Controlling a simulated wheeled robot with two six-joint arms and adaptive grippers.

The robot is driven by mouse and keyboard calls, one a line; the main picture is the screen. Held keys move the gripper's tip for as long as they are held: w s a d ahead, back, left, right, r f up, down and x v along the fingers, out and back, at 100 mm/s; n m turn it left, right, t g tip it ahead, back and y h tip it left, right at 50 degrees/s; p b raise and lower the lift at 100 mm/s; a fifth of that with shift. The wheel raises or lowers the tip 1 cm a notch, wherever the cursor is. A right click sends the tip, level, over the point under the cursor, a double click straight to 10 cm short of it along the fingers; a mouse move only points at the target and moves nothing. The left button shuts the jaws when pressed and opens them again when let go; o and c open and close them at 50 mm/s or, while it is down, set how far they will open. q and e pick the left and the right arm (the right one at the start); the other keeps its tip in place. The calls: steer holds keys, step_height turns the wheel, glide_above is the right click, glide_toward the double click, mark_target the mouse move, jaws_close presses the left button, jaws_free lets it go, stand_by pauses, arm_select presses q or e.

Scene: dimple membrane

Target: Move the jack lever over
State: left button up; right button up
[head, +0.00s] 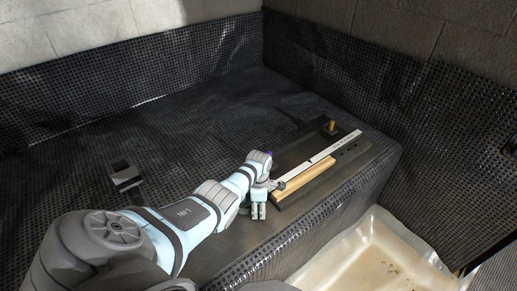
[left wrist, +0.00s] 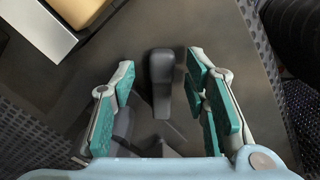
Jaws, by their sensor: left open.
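In the left wrist view a dark lever handle with a rounded end (left wrist: 162,68) stands between the two teal-padded fingers of my left gripper (left wrist: 160,90). The fingers are spread, with a gap on each side of the handle, the right finger being closer. In the head view my left gripper (head: 258,211) points down at the near left end of a dark base plate (head: 292,155). The lever is not clearly told apart there, as the gripper and wrist cover that end. My right gripper is in neither view.
The plate carries a white strip (head: 335,147), a wooden bar (head: 305,180) and a small yellow upright piece (head: 331,127). A small dark block (head: 125,176) lies left on the dimpled black membrane. A pale tray (head: 365,257) sits below the ledge at front right.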

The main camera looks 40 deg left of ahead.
arm_select(q)
step_height(320, 180, up, 11)
steer(key=shift+s+f, duration=0.15)
steer(key=shift+f, duration=0.05)
stand_by(0.3)
